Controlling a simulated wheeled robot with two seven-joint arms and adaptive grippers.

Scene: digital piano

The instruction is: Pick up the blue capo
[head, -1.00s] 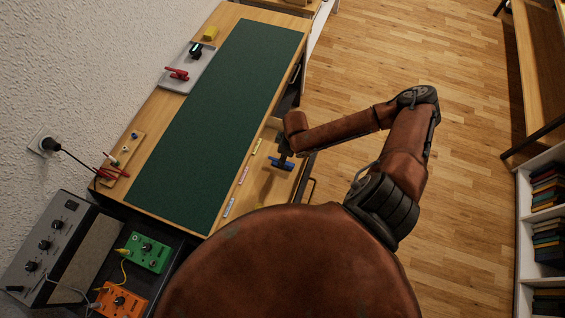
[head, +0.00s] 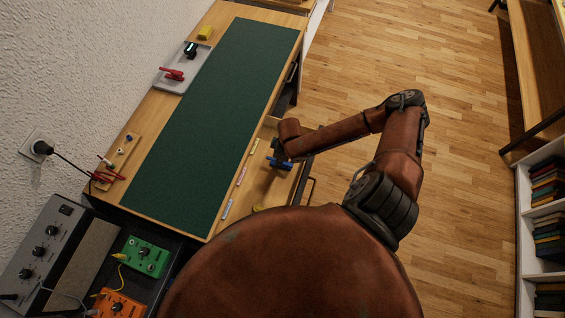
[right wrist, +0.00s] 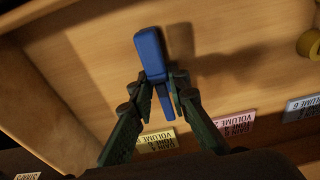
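The blue capo (head: 283,163) is over the open wooden drawer at the right front of the desk. In the right wrist view the capo (right wrist: 152,55) stands out between the fingers, its long bar pointing away. My right gripper (right wrist: 164,82) has both fingers closed against the capo's sides. The capo's shadow falls apart from it on the drawer floor, so it seems held above the wood. In the head view my right gripper (head: 279,152) is small and partly hidden by my wrist. My left gripper is not in view.
The drawer (head: 262,184) has several coloured labels (head: 241,176) along one side, and a yellow roll (right wrist: 309,43) lies in it. A green mat (head: 215,115) covers the desk. A grey tray (head: 171,82) holds a red clamp (head: 173,74). Pedals (head: 145,257) stand lower left.

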